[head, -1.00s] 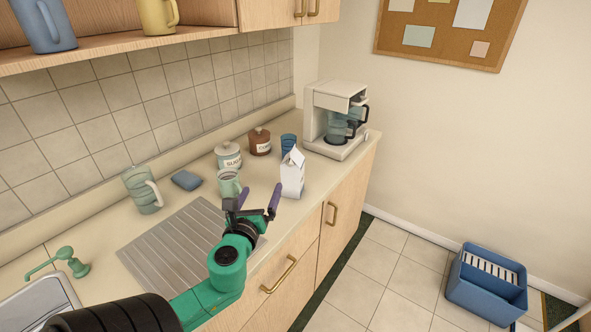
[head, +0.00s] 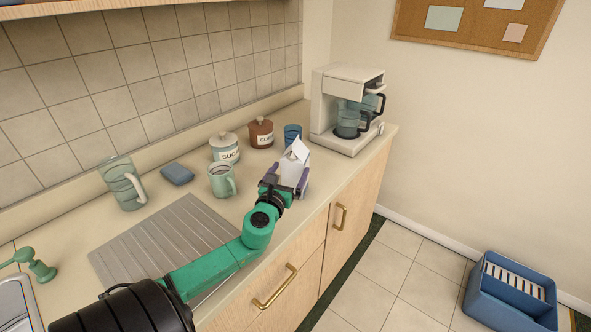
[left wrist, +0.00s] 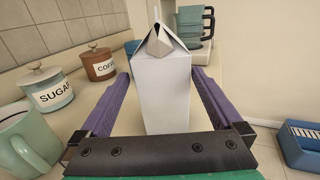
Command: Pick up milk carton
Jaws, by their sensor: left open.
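The white milk carton (head: 294,164) stands upright on the counter near its front edge. It also shows large in the left wrist view (left wrist: 163,95), with its folded gable top. My left gripper (head: 288,186) is open, with its purple fingers on either side of the carton. In the left wrist view the gripper (left wrist: 160,100) has one finger to the left of the carton and one to the right, with a gap visible at least on the left. The carton's lowest part is hidden behind the gripper's dark palm bar. My right gripper is not in view.
A green mug (head: 221,180), sugar jar (head: 224,147), coffee jar (head: 261,133) and blue cup (head: 292,136) stand close to the carton. A coffee maker (head: 333,112) is behind it to the right. A ribbed drainboard (head: 165,238) and sponge (head: 178,174) lie to the left.

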